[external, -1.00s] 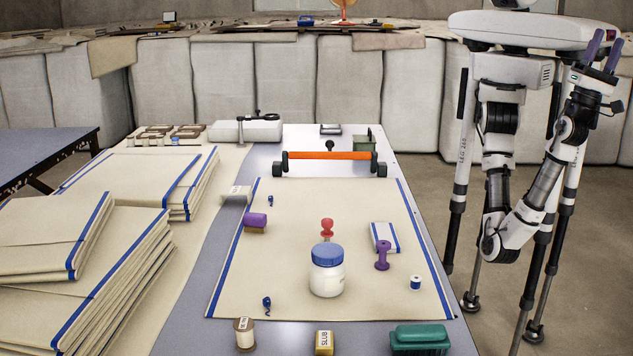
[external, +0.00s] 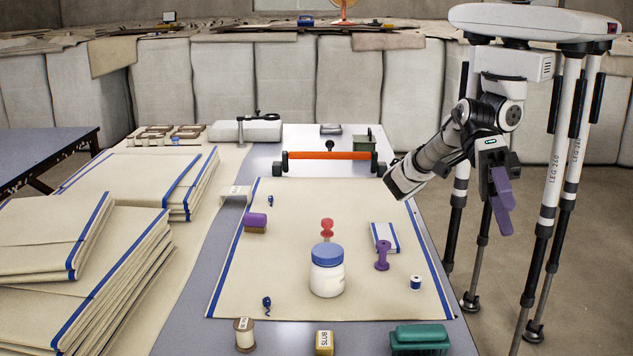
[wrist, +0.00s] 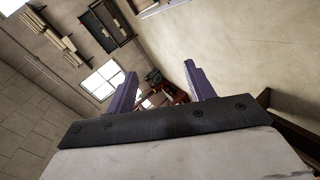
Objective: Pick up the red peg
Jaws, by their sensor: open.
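The red peg (external: 327,228) stands upright on the cream cloth (external: 290,215) in the external view, just behind a white jar with a blue lid (external: 327,272). The jar hides its lower end. My gripper (external: 507,218) hangs beyond the right edge of the table, well to the right of the peg, with its purple fingers pointing down. In the wrist view my gripper (wrist: 160,88) is open and empty, its two purple fingers apart. The wrist view shows walls and windows, not the peg.
A purple spool-shaped peg (external: 382,256), a blue-striped folded cloth (external: 385,237) and a small thread spool (external: 415,283) lie right of the jar. An orange-handled bar (external: 330,156) crosses the back. Folded cloth stacks (external: 100,270) fill the left.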

